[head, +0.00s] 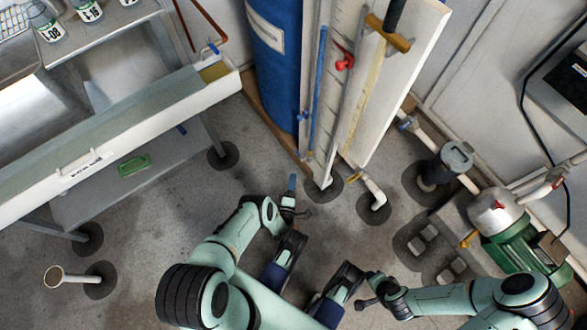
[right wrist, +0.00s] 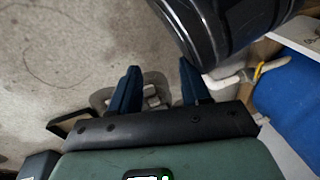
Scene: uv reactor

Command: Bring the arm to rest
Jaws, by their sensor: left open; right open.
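My left arm (head: 232,240) reaches in from the left in the head view, bent and pointing up the picture. Its gripper (head: 293,198) is open with nothing seen in it, above the floor and in front of the tall white panel. My right arm (head: 450,297) comes in from the right, and its dark gripper end (head: 366,289) lies low near the middle; its fingers are hard to make out there.
A long metal trough (head: 120,125) with a green object (head: 134,165) below it stands at left. A blue drum (head: 277,60) and a white panel (head: 405,75) stand at the back. A green pump (head: 520,240) with pipes is at right.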

